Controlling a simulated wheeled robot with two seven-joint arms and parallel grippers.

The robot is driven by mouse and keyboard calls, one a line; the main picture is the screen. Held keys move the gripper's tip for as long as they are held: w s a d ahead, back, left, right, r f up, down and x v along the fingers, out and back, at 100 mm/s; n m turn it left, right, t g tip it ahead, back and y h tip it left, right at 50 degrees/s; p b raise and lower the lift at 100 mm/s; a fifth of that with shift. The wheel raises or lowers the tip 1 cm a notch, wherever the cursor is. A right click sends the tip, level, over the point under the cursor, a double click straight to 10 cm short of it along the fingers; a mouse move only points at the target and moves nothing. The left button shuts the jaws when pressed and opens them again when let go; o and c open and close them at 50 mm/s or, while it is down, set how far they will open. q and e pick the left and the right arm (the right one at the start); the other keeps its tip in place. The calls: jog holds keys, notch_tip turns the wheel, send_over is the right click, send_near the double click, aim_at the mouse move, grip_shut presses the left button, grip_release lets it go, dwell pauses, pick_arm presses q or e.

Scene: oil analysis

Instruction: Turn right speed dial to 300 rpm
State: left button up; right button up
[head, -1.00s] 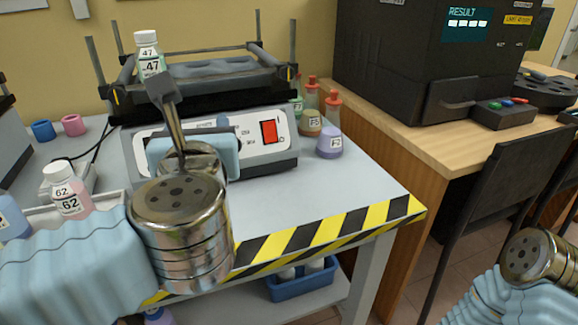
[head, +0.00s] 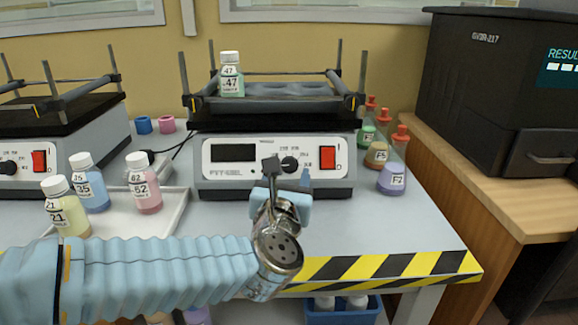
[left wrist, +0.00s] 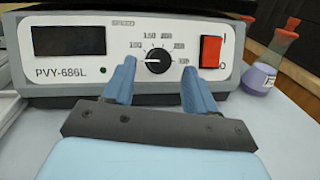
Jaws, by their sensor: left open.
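The right speed dial (head: 290,163) is a black round knob on the front panel of the right shaker (head: 225,178). In the left wrist view the dial (left wrist: 156,60) has a scale around it, and its white mark appears to point left, toward the low numbers. My left gripper (head: 288,174) is open in front of the panel. In the left wrist view its two blue fingers (left wrist: 158,75) stand to the left and right of the dial, with a gap on each side. Contact cannot be seen. My right gripper is out of view.
A red switch (head: 327,158) is right of the dial. A bottle (head: 231,75) marked 47 stands on the shaker's platform. Several bottles stand in a tray (head: 178,215) at left; flasks (head: 391,178) stand at right. Another shaker (head: 60,135) is at far left.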

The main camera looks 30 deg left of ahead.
aim_at(290, 166)
pick_arm(q)
jog(key=shift+x, duration=1.2)
jog(key=c, duration=1)
jog(key=shift+c, duration=0.2)
